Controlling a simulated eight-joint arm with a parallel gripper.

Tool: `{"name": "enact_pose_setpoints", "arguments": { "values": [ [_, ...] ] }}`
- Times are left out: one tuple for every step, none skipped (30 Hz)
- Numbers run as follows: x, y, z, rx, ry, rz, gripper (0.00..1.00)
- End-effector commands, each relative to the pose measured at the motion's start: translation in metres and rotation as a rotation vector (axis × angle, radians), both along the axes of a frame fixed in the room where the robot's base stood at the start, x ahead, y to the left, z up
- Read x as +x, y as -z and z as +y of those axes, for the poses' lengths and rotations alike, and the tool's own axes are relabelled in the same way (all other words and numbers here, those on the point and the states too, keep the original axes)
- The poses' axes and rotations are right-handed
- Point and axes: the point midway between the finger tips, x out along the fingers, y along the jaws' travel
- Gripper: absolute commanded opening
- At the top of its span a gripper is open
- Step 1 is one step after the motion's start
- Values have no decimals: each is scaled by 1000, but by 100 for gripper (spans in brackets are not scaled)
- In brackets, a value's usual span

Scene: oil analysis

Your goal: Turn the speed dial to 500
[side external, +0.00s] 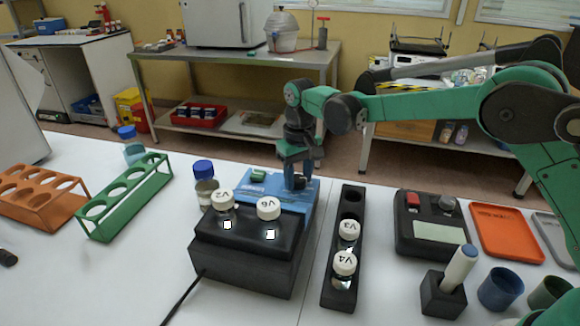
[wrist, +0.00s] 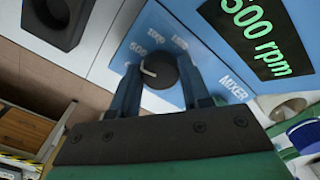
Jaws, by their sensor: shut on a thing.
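The blue mixer (side external: 312,192) stands mid-table, and its panel fills much of the wrist view (wrist: 115,62). Its black round speed dial (wrist: 165,72) has a white pointer mark facing left, on the side of the "500" label. Labels for 1000 and a third speed lie farther round the dial. The green-lettered display (wrist: 300,52) shows "500 rpm", with its upper edge cut off by the frame. My gripper (side external: 291,185) points down at the panel. Its two fingers, also in the wrist view (wrist: 160,85), are shut on the dial from either side. In the side view the fingers hide the dial.
Vials V2 and V6 (side external: 268,208) stand in the black block (side external: 245,262) in front of the panel. A black rack (side external: 335,297) with V4 and another vial is close on the right. A blue-capped bottle (side external: 205,182) and a green rack (side external: 125,200) stand left.

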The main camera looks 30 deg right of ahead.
Motion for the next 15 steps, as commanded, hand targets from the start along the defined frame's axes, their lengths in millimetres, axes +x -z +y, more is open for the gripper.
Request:
{"name": "enact_pose_setpoints", "arguments": {
  "values": [
    [1,0,0,0,31,-3,0],
    [1,0,0,0,49,-3,0],
    [1,0,0,0,73,-4,0],
    [1,0,0,0,90,-4,0],
    [1,0,0,1,105,-4,0],
    [1,0,0,1,125,-4,0],
    [1,0,0,1,137,-4,0],
    [1,0,0,1,149,-4,0],
    [1,0,0,1,163,-4,0],
    [1,0,0,1,172,-4,0],
    [1,0,0,1,180,-5,0],
    [1,0,0,1,190,-5,0],
    [1,0,0,1,195,-5,0],
    [1,0,0,1,200,-5,0],
    [1,0,0,1,205,-5,0]
  ]
}}
